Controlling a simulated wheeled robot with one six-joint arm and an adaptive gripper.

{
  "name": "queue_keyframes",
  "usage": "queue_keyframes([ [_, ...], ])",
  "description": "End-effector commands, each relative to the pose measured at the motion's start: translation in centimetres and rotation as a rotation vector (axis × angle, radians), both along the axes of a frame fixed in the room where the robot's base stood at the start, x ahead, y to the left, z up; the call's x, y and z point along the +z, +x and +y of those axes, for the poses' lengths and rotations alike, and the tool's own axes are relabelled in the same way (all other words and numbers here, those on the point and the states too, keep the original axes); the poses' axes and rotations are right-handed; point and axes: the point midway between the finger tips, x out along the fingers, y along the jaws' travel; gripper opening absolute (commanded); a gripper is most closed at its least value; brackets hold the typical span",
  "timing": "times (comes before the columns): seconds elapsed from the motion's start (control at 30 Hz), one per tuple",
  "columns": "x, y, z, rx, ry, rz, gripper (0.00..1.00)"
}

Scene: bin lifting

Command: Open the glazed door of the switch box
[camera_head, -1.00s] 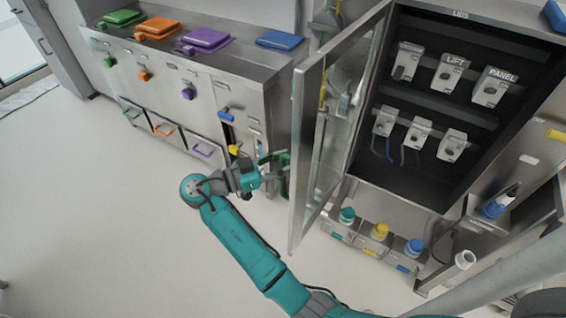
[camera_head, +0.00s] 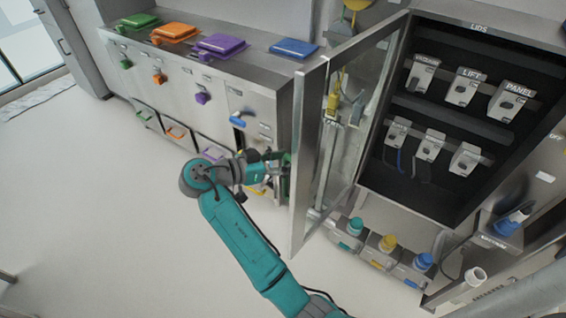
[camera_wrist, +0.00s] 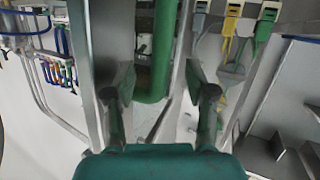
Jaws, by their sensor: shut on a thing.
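The switch box (camera_head: 455,200) stands at the right in the head view, with several labelled grey switches (camera_head: 465,88) inside. Its glazed door (camera_head: 347,140) is hinged at the box's left side and stands well open, its metal frame towards me. My gripper (camera_head: 272,163) is at the outer side of the door's free edge. In the wrist view, a green upright bar handle (camera_wrist: 156,50) lies between the two fingers of my gripper (camera_wrist: 162,92), which is shut on it. The door partly hides the handle in the head view.
A steel bench (camera_head: 205,95) with coloured lids, including a blue lid (camera_head: 294,48), stands behind and left of the door. Bottles with coloured caps (camera_head: 388,243) stand below the box. The floor (camera_head: 100,220) at left is clear.

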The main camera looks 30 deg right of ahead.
Motion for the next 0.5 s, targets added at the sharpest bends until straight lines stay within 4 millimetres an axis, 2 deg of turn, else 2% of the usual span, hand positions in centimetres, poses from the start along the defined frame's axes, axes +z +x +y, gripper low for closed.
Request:
queue_keyframes([
  [0.03,0.7,0.1,-0.4,-0.002,-0.007,-0.01,0.43],
  [0.5,0.7,2.3,0.9,0.0,-0.007,-0.012,0.43],
])
